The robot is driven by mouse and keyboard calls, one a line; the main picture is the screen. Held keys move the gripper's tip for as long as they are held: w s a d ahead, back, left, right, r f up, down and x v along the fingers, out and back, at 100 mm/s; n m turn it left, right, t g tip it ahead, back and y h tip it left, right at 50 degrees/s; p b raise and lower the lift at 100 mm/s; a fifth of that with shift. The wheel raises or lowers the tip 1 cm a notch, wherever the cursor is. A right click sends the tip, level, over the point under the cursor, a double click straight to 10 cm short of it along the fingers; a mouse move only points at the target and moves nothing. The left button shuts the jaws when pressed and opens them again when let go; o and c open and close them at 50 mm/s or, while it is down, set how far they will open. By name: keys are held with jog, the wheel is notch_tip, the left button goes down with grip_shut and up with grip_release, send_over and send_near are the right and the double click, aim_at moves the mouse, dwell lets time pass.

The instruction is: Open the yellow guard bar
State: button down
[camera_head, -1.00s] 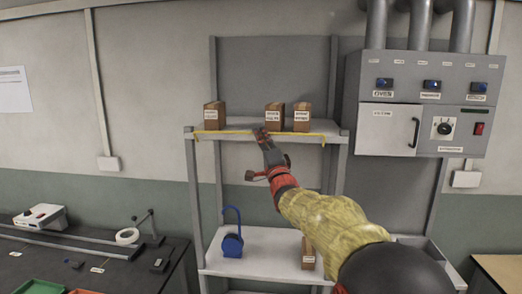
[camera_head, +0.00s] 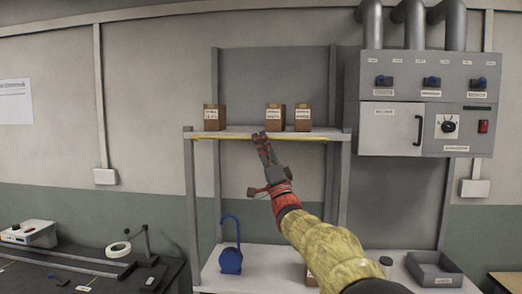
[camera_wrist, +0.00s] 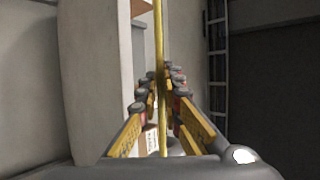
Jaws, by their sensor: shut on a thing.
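The yellow guard bar (camera_head: 225,137) runs along the front edge of the upper shelf (camera_head: 340,134). My gripper (camera_head: 261,136) is at the middle of the bar, reaching up from below and right. In the wrist view the bar (camera_wrist: 159,45) passes lengthwise between the fingers of my gripper (camera_wrist: 165,75), which are closed around it. The fingertips partly cover the bar in the head view. Its far end is not clear in the wrist view.
Small brown boxes stand on the upper shelf: one at left (camera_head: 214,117) and two at right (camera_head: 274,117) (camera_head: 303,117). A blue padlock-shaped object (camera_head: 231,260) stands on the lower shelf. A grey control cabinet (camera_head: 390,130) hangs at right.

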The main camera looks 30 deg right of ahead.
jog(key=shift+f+b, duration=0.5)
jog(key=shift+f, duration=0.2)
jog(key=shift+w+f+h, duration=0.1)
jog(key=shift+f+h, duration=0.15)
jog(key=shift+h, duration=0.05)
jog(key=c, duration=2.2)
grip_release()
jog(key=shift+w+d, duration=0.15)
jog(key=shift+c, duration=0.2)
jog(key=v, duration=1.2)
jog(key=shift+o, duration=0.2)
jog(key=shift+r, duration=0.15)
